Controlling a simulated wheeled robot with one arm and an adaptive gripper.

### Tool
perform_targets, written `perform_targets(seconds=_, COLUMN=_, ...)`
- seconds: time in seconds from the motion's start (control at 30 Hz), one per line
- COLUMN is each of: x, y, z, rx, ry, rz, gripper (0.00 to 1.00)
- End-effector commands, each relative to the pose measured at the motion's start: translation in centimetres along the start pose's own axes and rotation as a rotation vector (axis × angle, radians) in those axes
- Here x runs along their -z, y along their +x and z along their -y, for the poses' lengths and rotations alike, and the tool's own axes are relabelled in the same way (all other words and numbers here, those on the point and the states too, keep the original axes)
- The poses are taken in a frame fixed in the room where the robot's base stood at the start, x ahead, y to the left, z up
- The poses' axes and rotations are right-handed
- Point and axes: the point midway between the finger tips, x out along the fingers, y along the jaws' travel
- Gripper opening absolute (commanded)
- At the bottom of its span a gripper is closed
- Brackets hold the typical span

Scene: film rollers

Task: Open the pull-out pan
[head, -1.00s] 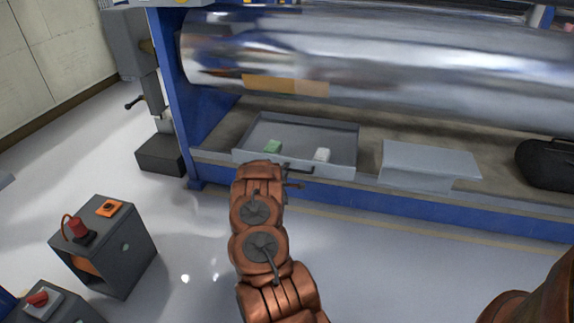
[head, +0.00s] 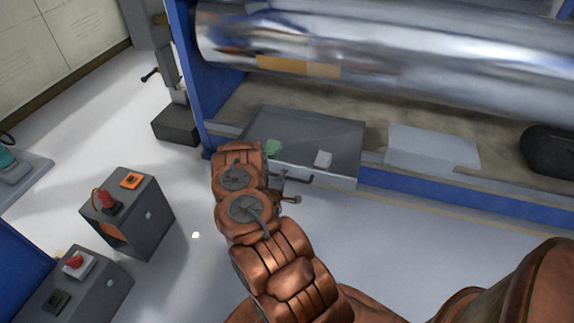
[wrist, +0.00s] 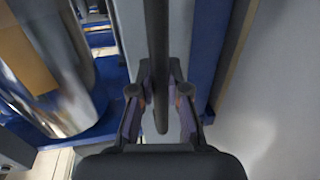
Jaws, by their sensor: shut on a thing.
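The pull-out pan (head: 335,138) is a grey shallow tray under the large shiny roller. Its front projects past the machine's blue lower beam. The dark bar handle (head: 300,178) is at the pan's front, partly hidden by my arm. My gripper (wrist: 160,72) is shut on this handle; in the wrist view the bar (wrist: 157,35) runs between the two fingers. In the head view my copper arm mostly hides the gripper.
The shiny roller (head: 400,55) spans the machine above the pan. A light grey plate (head: 432,147) lies right of the pan, with a black bag-like object (head: 550,150) farther right. Grey control boxes (head: 130,210) stand at left. The floor in front of the beam is clear.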

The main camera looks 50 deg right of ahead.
Motion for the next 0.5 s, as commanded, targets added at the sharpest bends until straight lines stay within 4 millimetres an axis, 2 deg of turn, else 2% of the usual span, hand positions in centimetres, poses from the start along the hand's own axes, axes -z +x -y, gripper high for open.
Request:
perform_targets(seconds=0.2, x=0.1, y=-1.6, z=0.3, rx=0.0, ry=0.0, rz=0.0, gripper=0.0)
perform_targets(seconds=0.5, x=0.0, y=-1.8, z=0.4, rx=-0.001, ry=0.002, rz=0.001, gripper=0.0)
